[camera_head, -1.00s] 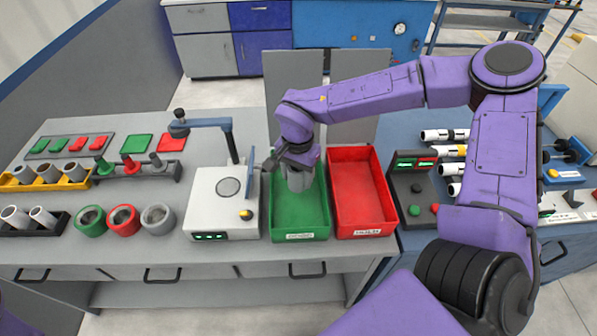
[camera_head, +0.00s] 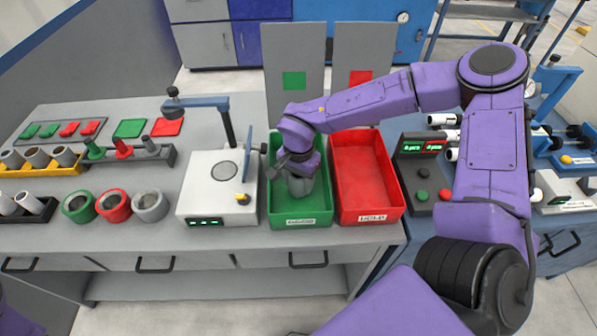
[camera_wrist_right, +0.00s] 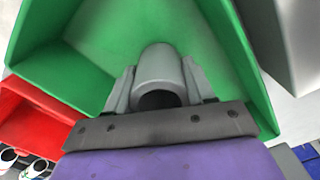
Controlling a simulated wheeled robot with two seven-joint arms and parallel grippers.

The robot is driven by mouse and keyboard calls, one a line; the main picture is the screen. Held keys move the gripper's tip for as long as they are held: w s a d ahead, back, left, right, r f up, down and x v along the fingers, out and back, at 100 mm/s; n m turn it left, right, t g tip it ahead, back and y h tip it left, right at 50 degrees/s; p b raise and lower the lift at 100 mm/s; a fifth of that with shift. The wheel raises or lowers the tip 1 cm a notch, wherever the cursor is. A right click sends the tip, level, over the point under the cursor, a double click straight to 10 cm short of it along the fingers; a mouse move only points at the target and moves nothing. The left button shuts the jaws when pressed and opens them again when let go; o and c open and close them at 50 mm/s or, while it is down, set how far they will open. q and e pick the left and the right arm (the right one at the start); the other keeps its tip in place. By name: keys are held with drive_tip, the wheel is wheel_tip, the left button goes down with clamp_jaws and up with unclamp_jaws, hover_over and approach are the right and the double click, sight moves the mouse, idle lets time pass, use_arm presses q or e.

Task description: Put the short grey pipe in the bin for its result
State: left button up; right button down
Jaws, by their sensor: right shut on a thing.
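The short grey pipe (camera_wrist_right: 157,66) is a hollow cylinder between the two fingers of my right gripper (camera_wrist_right: 160,84) in the wrist view. In the head view, the right gripper (camera_head: 298,168) points down inside the green bin (camera_head: 322,213), with the grey pipe (camera_head: 301,187) below it, low in the bin. I cannot tell whether the pipe touches the floor of the green bin (camera_wrist_right: 90,45). The red bin (camera_head: 365,172) stands right beside the green one and is empty. My left gripper is not in view.
A white device (camera_head: 213,205) with a blue arm stands left of the green bin. A dark button box (camera_head: 421,180) stands right of the red bin. Green, red and grey rings (camera_head: 114,206) and pipe racks (camera_head: 40,160) fill the left. Panels with coloured squares (camera_head: 294,82) stand behind the bins.

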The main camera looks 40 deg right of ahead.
drive_tip(key=shift+f, duration=0.55)
idle(0.7)
drive_tip(key=shift+c, duration=1.6)
unclamp_jaws()
drive_tip(key=shift+r, duration=0.1)
wheel_tip(320, 180, up, 10)
drive_tip(key=shift+r, duration=0.2)
